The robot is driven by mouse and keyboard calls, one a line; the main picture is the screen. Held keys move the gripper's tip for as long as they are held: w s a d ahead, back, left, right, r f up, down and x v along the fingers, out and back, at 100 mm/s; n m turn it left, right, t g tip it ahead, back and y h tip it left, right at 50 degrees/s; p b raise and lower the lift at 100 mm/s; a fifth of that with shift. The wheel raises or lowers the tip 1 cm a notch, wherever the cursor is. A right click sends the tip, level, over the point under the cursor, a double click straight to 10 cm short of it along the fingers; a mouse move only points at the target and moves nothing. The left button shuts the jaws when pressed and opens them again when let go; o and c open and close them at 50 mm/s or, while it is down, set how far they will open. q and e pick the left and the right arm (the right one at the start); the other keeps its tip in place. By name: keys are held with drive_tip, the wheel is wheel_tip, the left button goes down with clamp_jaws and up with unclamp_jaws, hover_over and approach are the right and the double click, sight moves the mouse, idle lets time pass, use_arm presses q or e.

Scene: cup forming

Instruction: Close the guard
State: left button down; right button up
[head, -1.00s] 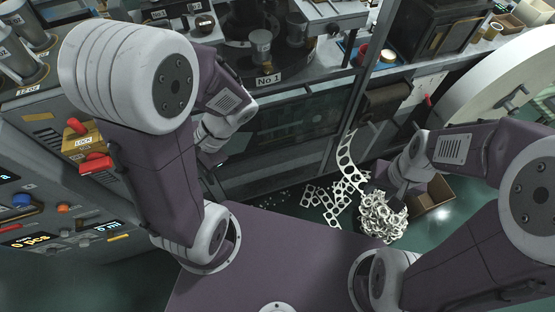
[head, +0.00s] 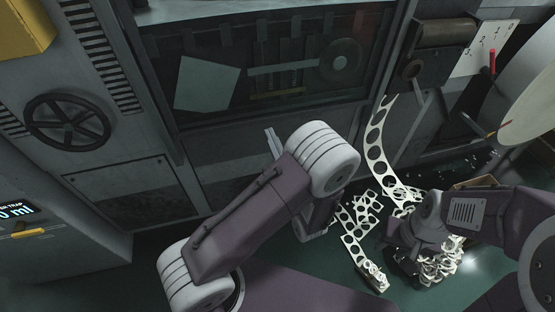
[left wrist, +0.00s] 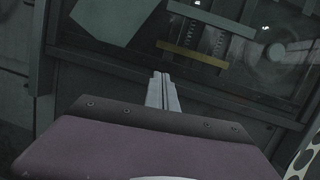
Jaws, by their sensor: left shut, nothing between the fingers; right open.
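A dark see-through panel (head: 225,55) in a grey frame, which looks like the guard, covers the front of the machine in the head view. Gears and bars show behind it. I cannot tell whether it is fully shut. It also shows in the left wrist view (left wrist: 255,80). My left gripper (head: 270,138) is shut and empty, in front of the machine just below the panel's lower edge. In the left wrist view its fingers (left wrist: 162,88) point toward the panel; contact cannot be told. My right gripper (head: 402,243) is open by the scrap pile, its fingertips hard to make out.
A black handwheel (head: 67,121) is on the left cabinet. A lever with a red handle (head: 491,62) stands at upper right.

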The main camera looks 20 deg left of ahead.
sight(272, 13)
use_arm(q)
drive_tip(key=d+f+m+t+h+b, duration=0.15)
drive_tip(key=d+f+b, duration=0.3)
drive_tip(key=f, duration=0.65)
drive_tip(key=shift+m+h, duration=0.35)
drive_tip(key=shift+m, duration=0.1)
drive_tip(key=w+a+r+b, duration=0.1)
drive_tip(key=w+a+r, duration=0.1)
drive_tip(key=w+a+r+b, duration=0.2)
drive_tip(key=w, duration=0.1)
drive_tip(key=w+a+r+b, duration=0.2)
drive_tip(key=shift+w+r, duration=0.25)
drive_tip(key=shift+r, duration=0.1)
use_arm(e)
wheel_tip(272, 13, down, 13)
drive_tip(key=shift+f, duration=0.1)
use_arm(q)
wheel_tip(272, 13, up, 32)
drive_tip(key=p, duration=2.7)
drive_tip(key=shift+a+f, duration=0.1)
drive_tip(key=shift+f, duration=0.1)
drive_tip(key=shift+r+p, duration=0.4)
drive_tip(key=shift+p, duration=0.1)
drive_tip(key=shift+r, duration=0.1)
use_arm(e)
wheel_tip(272, 13, up, 28)
